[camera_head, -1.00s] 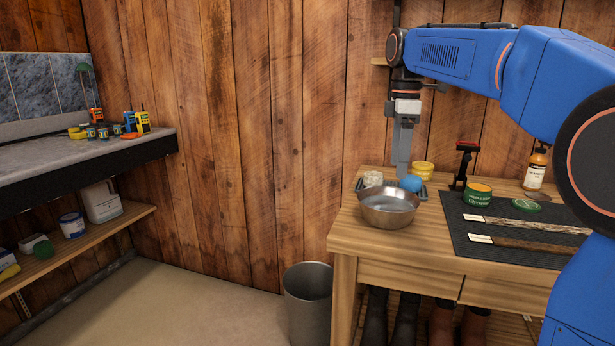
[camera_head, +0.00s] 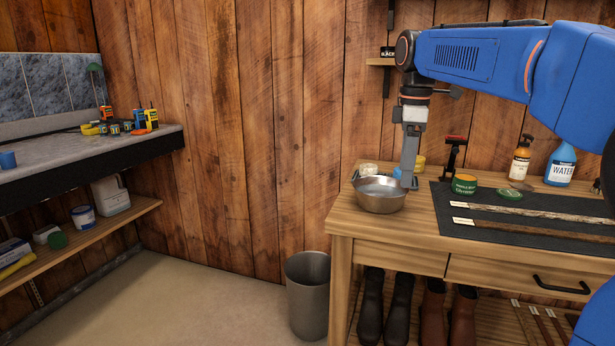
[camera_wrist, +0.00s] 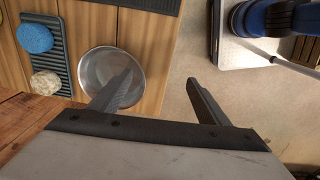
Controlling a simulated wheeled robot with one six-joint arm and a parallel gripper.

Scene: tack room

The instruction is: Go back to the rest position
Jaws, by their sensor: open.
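My gripper (camera_head: 408,185) points down above the wooden table, beside the right rim of the metal bowl (camera_head: 379,201) in the head view. In the wrist view my gripper (camera_wrist: 168,85) has its two fingers spread wide with nothing between them. The metal bowl (camera_wrist: 103,68) shows there behind the left finger and looks empty. A blue sponge (camera_wrist: 34,38) and a pale round sponge (camera_wrist: 46,83) rest on a dark ribbed tray (camera_wrist: 56,58) beside the bowl. In the head view the blue sponge is mostly hidden behind my gripper.
The table (camera_head: 385,237) also holds a dark mat (camera_head: 530,228) with two straps, a green tin (camera_head: 464,184), an orange bottle (camera_head: 521,158) and a blue bottle (camera_head: 560,165). A metal bin (camera_head: 308,296) stands left of the table. The floor (camera_head: 180,305) between it and the left counter is clear.

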